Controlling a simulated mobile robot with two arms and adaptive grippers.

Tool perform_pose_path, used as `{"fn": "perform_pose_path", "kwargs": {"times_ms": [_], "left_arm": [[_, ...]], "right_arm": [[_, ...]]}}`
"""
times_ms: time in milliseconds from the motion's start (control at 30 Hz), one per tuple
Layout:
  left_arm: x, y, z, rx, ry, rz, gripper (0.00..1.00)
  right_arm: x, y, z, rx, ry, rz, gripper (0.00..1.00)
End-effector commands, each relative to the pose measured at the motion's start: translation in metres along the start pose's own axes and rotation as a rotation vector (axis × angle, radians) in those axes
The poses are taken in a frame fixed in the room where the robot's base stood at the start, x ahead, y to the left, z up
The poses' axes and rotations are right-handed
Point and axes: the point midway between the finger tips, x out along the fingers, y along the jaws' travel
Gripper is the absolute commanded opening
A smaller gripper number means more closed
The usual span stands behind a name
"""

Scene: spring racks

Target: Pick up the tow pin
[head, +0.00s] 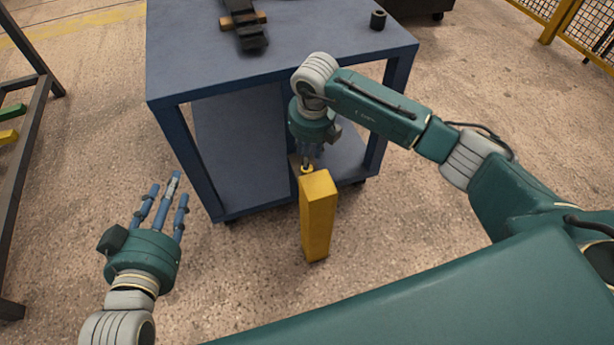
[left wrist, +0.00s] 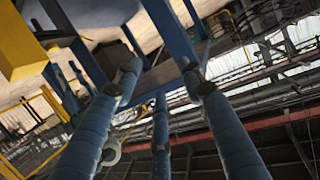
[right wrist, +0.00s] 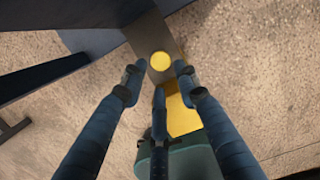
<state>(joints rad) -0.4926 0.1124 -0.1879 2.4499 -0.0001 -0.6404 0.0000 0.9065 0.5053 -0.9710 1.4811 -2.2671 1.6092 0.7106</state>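A small round yellow piece, which I take to be the tow pin's head (head: 307,169), sits on a narrow grey-brown bar beside the top of the yellow post (head: 318,215). In the right wrist view the yellow head (right wrist: 160,61) lies between and just beyond my fingertips; the rest of the pin is hidden. My right gripper (head: 310,155) points down over it with fingers spread; it also shows in the right wrist view (right wrist: 159,77). I cannot tell whether they touch it. My left gripper (head: 163,198) is open and empty, low at the left, away from the pin.
A blue cart (head: 300,50) stands behind the post. Its top holds a dark part with a wooden crosspiece (head: 243,20) and a small dark cylinder (head: 378,19). A dark rack (head: 28,150) stands at the left edge. Concrete floor is free between rack and cart.

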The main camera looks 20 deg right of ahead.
Motion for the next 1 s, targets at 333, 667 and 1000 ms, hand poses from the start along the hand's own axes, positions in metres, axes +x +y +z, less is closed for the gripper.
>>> {"fn": "perform_pose_path", "kwargs": {"times_ms": [333,667,1000], "left_arm": [[0.002,0.005,-0.033,-0.002,0.148,0.009,0.40],[-0.012,0.012,-0.098,-0.007,0.439,0.026,0.40],[-0.019,0.014,-0.115,-0.010,0.514,0.030,0.40]], "right_arm": [[0.020,0.001,-0.002,0.000,0.001,0.002,0.31],[0.051,0.000,-0.002,0.000,0.001,0.003,0.31],[0.057,-0.001,-0.001,-0.001,-0.001,0.003,0.31]]}}
